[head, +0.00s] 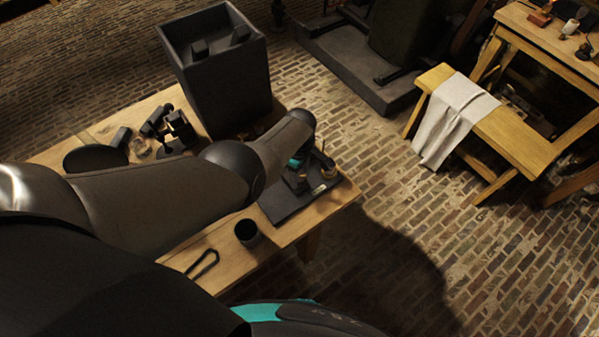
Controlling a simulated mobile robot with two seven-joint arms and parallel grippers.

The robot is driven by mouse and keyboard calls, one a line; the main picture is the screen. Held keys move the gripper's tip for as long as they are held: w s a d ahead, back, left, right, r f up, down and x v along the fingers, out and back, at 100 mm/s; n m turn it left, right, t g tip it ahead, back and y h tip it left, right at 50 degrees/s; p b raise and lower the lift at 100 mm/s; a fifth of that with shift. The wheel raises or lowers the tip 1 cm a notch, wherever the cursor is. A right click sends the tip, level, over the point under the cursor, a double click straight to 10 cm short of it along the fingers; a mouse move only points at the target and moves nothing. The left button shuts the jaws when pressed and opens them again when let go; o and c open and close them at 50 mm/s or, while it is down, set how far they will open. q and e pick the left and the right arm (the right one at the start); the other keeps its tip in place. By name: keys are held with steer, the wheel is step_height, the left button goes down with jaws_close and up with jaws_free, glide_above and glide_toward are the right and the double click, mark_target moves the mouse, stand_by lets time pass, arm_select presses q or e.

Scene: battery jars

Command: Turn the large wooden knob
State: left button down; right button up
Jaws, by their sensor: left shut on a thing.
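A dark base board (283,207) lies on the right end of the wooden table, with a small apparatus on it. A wooden, brass-toned knob (327,166) shows at the apparatus, small and partly covered. My left arm reaches over the table from the left, and my left gripper (303,180) is down at the apparatus. It is shut on what appears to be the large wooden knob; the wrist hides most of the fingers and the contact. My right gripper is not in view.
A tall dark open box (215,85) stands at the table's back. Dark blocks (170,125) and a round dark plate (95,158) lie left of it. A dark cup (246,232) and a black looped tool (203,262) are near the front edge. A bench with a cloth (455,118) stands right.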

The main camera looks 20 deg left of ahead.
mark_target(300, 176)
arm_select(q)
steer(key=shift+n, duration=1.1)
steer(key=shift+c, duration=1.3)
jaws_free()
step_height(300, 176, up, 6)
steer(key=p, duration=0.4)
steer(key=shift+p, duration=0.3)
step_height(300, 176, up, 9)
steer(key=shift+r, duration=0.15)
